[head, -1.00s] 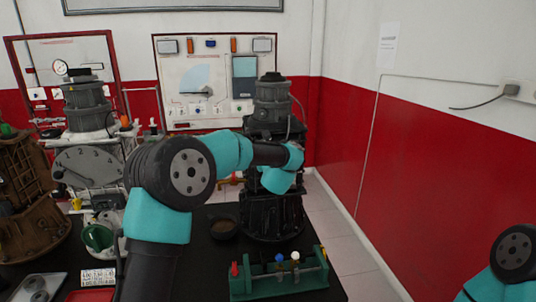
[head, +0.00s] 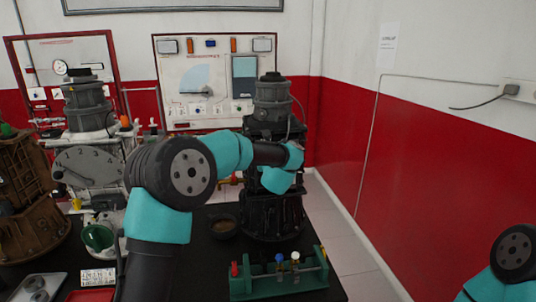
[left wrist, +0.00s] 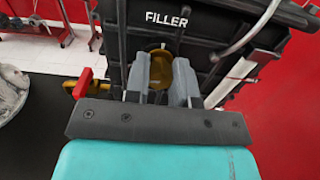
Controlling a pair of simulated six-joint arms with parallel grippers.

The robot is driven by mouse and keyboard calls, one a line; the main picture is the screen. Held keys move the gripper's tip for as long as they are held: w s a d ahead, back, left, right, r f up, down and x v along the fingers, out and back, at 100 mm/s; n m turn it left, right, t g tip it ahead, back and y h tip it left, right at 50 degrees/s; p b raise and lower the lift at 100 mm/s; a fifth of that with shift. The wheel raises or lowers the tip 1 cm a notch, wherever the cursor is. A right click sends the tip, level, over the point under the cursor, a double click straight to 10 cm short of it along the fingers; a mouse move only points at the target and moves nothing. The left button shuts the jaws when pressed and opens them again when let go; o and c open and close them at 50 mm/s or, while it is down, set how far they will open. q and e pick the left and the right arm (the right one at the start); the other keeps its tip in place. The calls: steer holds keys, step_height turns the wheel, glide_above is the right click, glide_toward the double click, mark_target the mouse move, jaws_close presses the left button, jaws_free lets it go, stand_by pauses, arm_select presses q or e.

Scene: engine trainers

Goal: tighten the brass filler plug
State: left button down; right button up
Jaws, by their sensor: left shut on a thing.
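The brass filler plug (left wrist: 160,68) shows in the left wrist view, under the white word FILLER on a black engine housing (left wrist: 205,35). My left gripper (left wrist: 161,85) is shut on the plug, with a grey finger on each side of it. In the head view the black engine (head: 272,212) stands upright on the dark bench, and my left arm reaches across to its front. The plug and the left fingertips are hidden there behind my arm. Of my right arm only a part shows at the lower right; its gripper is out of view.
A green rack (head: 278,277) with small coloured parts stands in front of the engine. A dark bowl (head: 223,228) sits left of the engine's base. A brown engine (head: 28,205) and a large dial (head: 88,167) stand at left. The floor at right is clear.

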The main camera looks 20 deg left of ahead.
arm_select(q)
steer(key=shift+m, duration=0.4)
steer(key=m, duration=0.8)
steer(key=shift+m, duration=0.4)
steer(key=m, duration=0.4)
steer(key=shift+d+m, duration=0.1)
steer(key=shift+m, duration=0.2)
steer(key=shift+f+m, duration=0.1)
steer(key=shift+m, duration=1.8)
steer(key=c, duration=1)
jaws_free()
steer(key=shift+o, duration=0.2)
